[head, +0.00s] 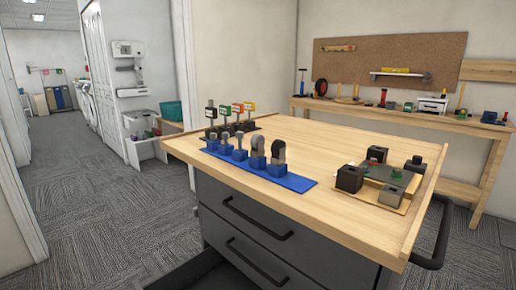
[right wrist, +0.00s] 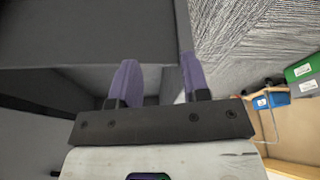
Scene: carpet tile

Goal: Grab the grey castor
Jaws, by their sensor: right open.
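In the head view, a row of small castor-like pieces stands upright in blue blocks on a blue strip (head: 297,184) on the wooden bench top. At the right end of the row is a grey castor (head: 279,150). Beside it is a rounder, darker one (head: 258,146). Slimmer grey pieces (head: 226,139) stand to their left. At this size I cannot tell all the shades apart. My right gripper (right wrist: 157,75) shows in the right wrist view, its two purple fingers apart and empty, facing a dark grey panel, with no castor in that view. My left gripper is not in view.
Small coloured signs (head: 237,109) stand behind the row. A wooden board with black blocks (head: 350,177) sits at the bench's right. The bench (head: 320,137) has raised edges, drawers and black handles (head: 258,221). Green and blue bins (right wrist: 300,70) show in the wrist view.

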